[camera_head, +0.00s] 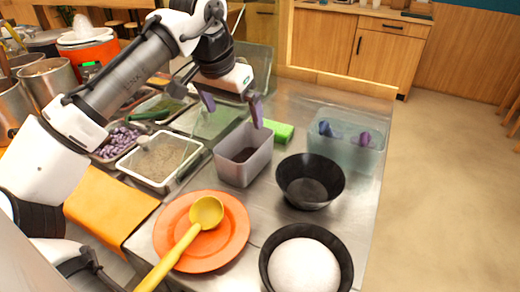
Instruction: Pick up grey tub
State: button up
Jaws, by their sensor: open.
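The grey tub (243,168) stands upright on the steel counter, left of the empty black bowl. It holds a dark brown filling at the bottom. My gripper (232,111) is open, with its two purple fingers spread apart above the tub. The right finger is over the tub's far right rim and the left finger is up and to the left of it. From this single view I cannot tell how high the fingers are above the rim. Nothing shows between the fingers.
A green block (283,132) lies just behind the tub. An empty black bowl (310,181), a clear bin (345,142), and an orange plate (236,236) with a yellow ladle (184,243) surround it. Ingredient trays (160,161) stand left. A bowl with a white mound (304,264) is in front.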

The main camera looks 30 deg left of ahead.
aim_at(240, 134)
jog(key=shift+d+p+x, duration=0.15)
jog(key=shift+d+x, duration=0.05)
jog(key=shift+x, duration=3.1)
jog(key=shift+d+p+x, duration=0.15)
jog(key=shift+x, duration=3.15)
jog(key=shift+s, duration=0.15)
jog(key=shift+c, duration=0.3)
jog(key=c, duration=1)
